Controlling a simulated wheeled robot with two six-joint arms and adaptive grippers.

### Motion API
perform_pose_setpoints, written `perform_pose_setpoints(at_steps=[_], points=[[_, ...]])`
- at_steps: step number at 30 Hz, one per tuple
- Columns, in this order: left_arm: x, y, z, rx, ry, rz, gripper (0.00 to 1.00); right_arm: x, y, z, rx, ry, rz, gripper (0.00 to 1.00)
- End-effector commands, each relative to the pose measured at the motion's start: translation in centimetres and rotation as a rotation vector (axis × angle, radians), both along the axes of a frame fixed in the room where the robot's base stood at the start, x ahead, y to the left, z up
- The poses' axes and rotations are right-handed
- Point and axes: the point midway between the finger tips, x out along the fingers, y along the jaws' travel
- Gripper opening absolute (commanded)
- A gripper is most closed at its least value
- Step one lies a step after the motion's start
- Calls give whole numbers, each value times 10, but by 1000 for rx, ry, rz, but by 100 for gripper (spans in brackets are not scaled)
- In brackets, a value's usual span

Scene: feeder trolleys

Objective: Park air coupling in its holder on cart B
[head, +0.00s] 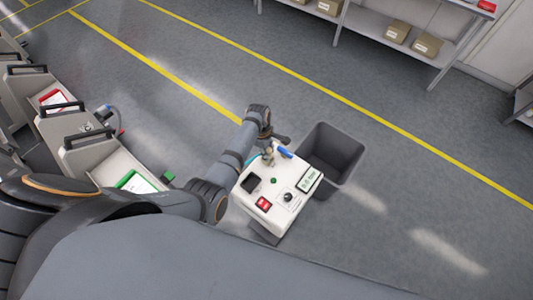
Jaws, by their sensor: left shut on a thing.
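My left gripper (268,154) is at the back left corner of a white control box (247,192). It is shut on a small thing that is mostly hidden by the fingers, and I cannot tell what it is. A small blue part (285,152) shows just right of the fingers; I cannot tell if the gripper touches it. Grey feeder trolleys (82,154) stand at the left, and I cannot read which is cart B. My right gripper is not in view.
The white box carries a red switch (263,204), a black knob (288,197) and a display (309,180). A dark open bin (345,165) stands right behind it. A small green block (168,177) is near the trolleys. Shelving (368,43) with cartons stands far back; the floor between is clear.

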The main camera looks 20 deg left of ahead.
Motion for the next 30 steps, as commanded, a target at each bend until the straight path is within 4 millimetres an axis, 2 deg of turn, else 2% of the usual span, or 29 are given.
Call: perform_pose_setpoints(at_steps=[2, 3, 8, 16, 20, 23, 28, 30], points=[[-6, 3, -6, 8, 14, 0, 0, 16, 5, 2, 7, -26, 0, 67], [-7, 3, -7, 9, 17, 0, 35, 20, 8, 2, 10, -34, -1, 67], [-6, 3, -6, 8, 15, 0, 55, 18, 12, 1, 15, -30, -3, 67], [-5, 3, -5, 7, 13, 0, 55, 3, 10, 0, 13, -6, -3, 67], [-5, 3, -14, 6, 12, 0, 55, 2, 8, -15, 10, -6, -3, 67], [-3, 6, 13, 7, 6, 0, 55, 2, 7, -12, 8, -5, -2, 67], [-10, 7, 45, 7, 7, 1, 55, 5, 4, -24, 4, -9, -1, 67], [-8, 10, 63, 7, 6, 1, 55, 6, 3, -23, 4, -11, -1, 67]])
